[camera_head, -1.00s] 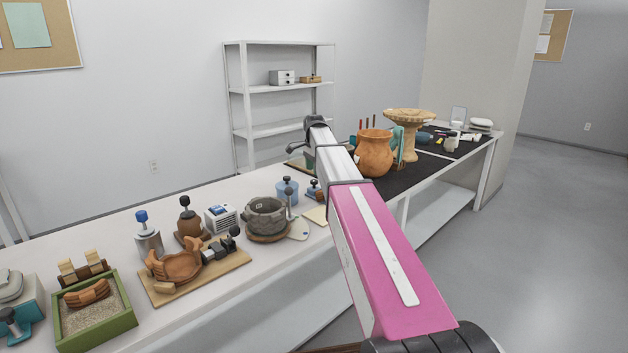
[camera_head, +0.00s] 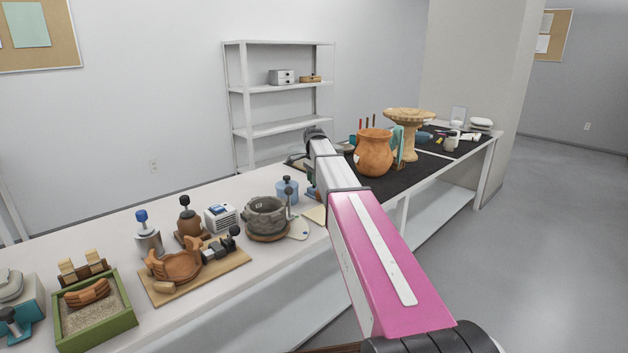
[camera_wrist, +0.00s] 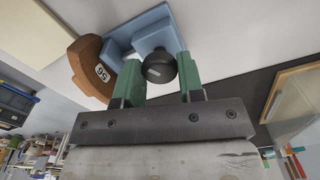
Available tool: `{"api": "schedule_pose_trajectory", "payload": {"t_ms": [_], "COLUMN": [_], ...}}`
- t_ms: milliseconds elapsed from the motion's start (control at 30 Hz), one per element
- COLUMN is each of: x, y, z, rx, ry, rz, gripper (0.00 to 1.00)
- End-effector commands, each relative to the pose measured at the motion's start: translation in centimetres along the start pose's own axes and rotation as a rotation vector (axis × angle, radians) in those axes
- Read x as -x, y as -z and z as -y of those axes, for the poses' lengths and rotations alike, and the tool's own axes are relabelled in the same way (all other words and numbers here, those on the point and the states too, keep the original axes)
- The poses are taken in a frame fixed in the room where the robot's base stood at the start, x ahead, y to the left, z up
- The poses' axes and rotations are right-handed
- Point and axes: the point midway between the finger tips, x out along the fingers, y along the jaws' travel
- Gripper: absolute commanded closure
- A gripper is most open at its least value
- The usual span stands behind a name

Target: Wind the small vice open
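The small blue vice (camera_wrist: 152,32) shows at the top of the wrist view, with its round black knob (camera_wrist: 160,67) facing the camera. A brown sherd (camera_wrist: 88,66) with a white number label is at the vice's left side; I cannot tell how firmly the jaws grip it. My gripper (camera_wrist: 159,78) has its green fingers on either side of the knob. A narrow gap shows at the left finger, and the right finger is very close to the knob or touching it. In the head view my arm hides the gripper and most of the vice (camera_head: 310,184).
A grey pot (camera_head: 266,217), a blue tub (camera_head: 286,190) and a board with a clay bowl (camera_head: 175,266) stand left of my arm on the white bench. An orange jar (camera_head: 374,155) and a pedestal dish (camera_head: 408,117) stand on the black mat behind it.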

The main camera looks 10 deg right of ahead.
Motion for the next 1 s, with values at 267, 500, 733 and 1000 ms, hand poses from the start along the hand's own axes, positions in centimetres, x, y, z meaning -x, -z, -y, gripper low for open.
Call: {"api": "schedule_pose_trajectory", "payload": {"t_ms": [267, 500, 733, 1000], "x": [0.03, 0.04, 0.04, 0.05], "y": [0.0, 0.0, 0.0, 0.0], "z": [-0.02, -0.02, -0.01, -0.01], "rx": [0.042, 0.184, 0.394, 0.648], "ry": [-0.001, -0.001, 0.0, 0.0], "rz": [0.0, 0.0, 0.0, 0.0], "gripper": [0.88, 0.88, 0.88, 0.88]}}
